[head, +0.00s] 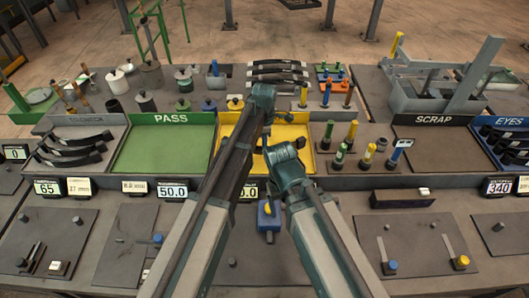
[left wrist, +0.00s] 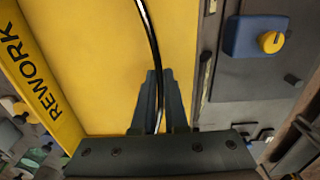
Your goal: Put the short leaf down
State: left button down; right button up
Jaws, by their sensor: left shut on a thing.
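The leaf (left wrist: 151,40) is a thin, dark, curved strip with a bright edge. My left gripper (left wrist: 160,103) is shut on it in the left wrist view, over the yellow REWORK tray (left wrist: 100,60). I cannot tell whether the leaf touches the tray floor. In the head view the yellow tray (head: 298,133) is in the middle, and my arms hide much of it. The leaf does not show clearly there. My right arm's wrist is over the tray's front part; its fingertips cannot be made out.
The green PASS tray (head: 122,165) is empty to the left. Dark leaves (head: 70,153) lie in the far-left tray. More leaves (head: 278,70) sit on a rack behind. The SCRAP tray (head: 436,117) is right. A blue block with a yellow knob (head: 268,222) is in front.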

pick_arm(q)
notch_tip(320, 180, down, 4)
jog(key=b, duration=0.3)
jog(key=shift+r, duration=0.15)
jog(key=shift+r, duration=0.1)
jog(key=c, duration=1.4)
grip_release()
jog(key=shift+f, duration=0.2)
jog(key=o, duration=0.5)
jog(key=shift+c, duration=0.2)
jog(key=shift+r, duration=0.15)
notch_tip(320, 180, up, 12)
jog(key=p, duration=1.2)
jog(key=shift+r, duration=0.15)
